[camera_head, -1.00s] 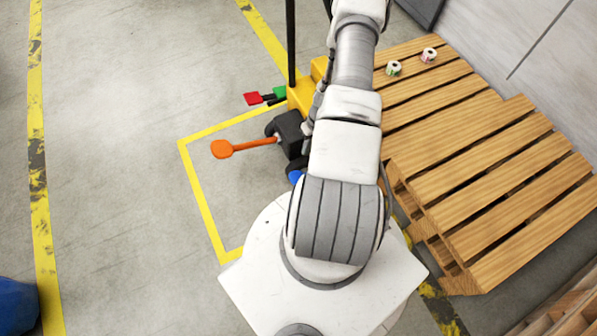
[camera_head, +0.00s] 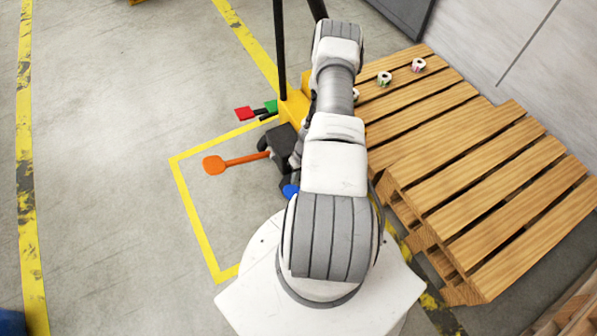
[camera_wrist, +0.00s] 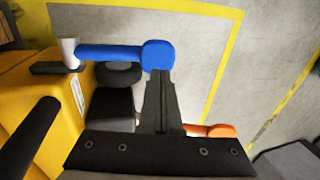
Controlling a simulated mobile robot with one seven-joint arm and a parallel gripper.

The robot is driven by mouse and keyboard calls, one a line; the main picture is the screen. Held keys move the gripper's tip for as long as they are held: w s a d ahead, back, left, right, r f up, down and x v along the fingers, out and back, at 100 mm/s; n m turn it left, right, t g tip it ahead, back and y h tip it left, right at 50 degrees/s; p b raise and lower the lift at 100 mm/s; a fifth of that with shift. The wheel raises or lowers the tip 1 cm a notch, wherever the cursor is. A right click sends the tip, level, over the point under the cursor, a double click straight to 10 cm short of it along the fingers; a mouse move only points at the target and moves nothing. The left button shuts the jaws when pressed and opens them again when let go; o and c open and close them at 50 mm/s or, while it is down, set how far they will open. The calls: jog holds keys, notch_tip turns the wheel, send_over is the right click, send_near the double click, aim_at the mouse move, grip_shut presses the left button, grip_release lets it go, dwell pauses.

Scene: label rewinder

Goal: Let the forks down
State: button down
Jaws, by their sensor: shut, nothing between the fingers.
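The yellow stacker (camera_head: 294,104) stands beside the pallets, largely covered by my arm in the head view; its yellow body (camera_wrist: 45,105) fills the left of the wrist view. A blue lever (camera_wrist: 112,53) with a rounded blue end sticks out from a pale pivot on it. My gripper (camera_wrist: 160,75) is shut and empty, its fingertips at the blue end in the picture; I cannot tell whether they touch. An orange paddle-ended lever (camera_head: 236,161) points left, and its end shows in the wrist view (camera_wrist: 222,131).
Red (camera_head: 244,113) and green (camera_head: 271,106) pedals stick out left of the stacker. Wooden pallets (camera_head: 490,190) stand on the right, with small label rolls (camera_head: 384,78) on top. A black mast post (camera_head: 280,50) rises behind. Floor (camera_head: 110,170) at left is clear.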

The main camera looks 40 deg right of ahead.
jog(key=b+x, duration=0.1)
jog(key=x, duration=0.4)
jog(key=shift+f, duration=0.15)
